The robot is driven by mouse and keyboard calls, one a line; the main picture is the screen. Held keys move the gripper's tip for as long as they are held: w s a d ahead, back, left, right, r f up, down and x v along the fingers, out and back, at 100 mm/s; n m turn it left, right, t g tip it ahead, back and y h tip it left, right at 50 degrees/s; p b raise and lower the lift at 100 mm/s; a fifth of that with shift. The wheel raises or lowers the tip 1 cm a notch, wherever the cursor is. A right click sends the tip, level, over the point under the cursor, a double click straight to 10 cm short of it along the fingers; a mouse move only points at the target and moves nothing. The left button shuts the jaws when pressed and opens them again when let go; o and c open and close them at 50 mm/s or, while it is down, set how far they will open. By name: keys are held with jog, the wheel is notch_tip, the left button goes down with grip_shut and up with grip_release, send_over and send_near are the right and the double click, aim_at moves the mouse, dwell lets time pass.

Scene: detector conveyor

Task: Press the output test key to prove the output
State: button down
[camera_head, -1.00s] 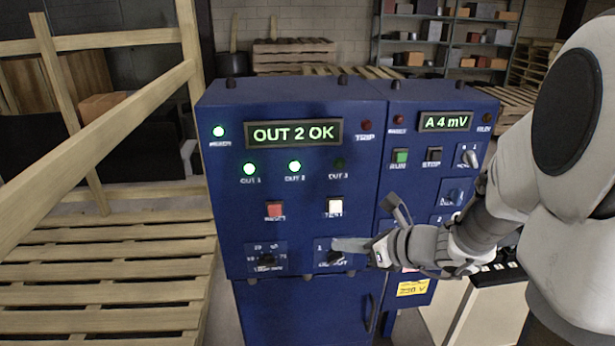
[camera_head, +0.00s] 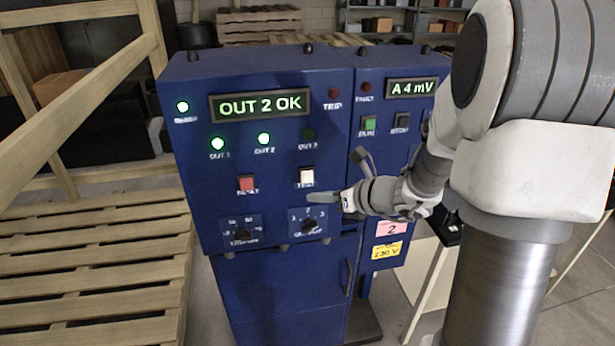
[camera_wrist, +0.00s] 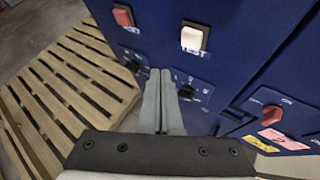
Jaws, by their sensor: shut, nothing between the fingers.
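The white, lit test key (camera_head: 306,176) is on the blue panel, right of the red reset key (camera_head: 246,184). It also shows at the top of the wrist view (camera_wrist: 193,38). The display (camera_head: 260,105) reads "OUT 2 OK". The OUT 1 (camera_head: 217,144) and OUT 2 (camera_head: 264,139) lamps glow green; the OUT 3 lamp (camera_head: 308,134) is dark. The output selector knob (camera_head: 309,226) is below the test key. My gripper (camera_head: 312,198) is shut and empty, its tips between the test key and the knob in the head view. In the wrist view the fingers (camera_wrist: 162,75) are together.
A second dial (camera_head: 242,235) is at lower left. The right cabinet's display (camera_head: 412,87) reads "A 4 mV", above a green key (camera_head: 369,123). A wooden rail (camera_head: 85,110) and pallets (camera_head: 95,265) stand left of the cabinet.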

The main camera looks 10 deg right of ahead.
aim_at(302, 181)
jog(key=shift+w, duration=2.25)
jog(key=shift+w, duration=0.15)
jog(key=shift+w, duration=0.3)
jog(key=shift+w, duration=0.5)
dwell(0.8)
jog(key=shift+s, duration=0.95)
jog(key=shift+s+b, duration=0.55)
jog(key=shift+s, duration=1.95)
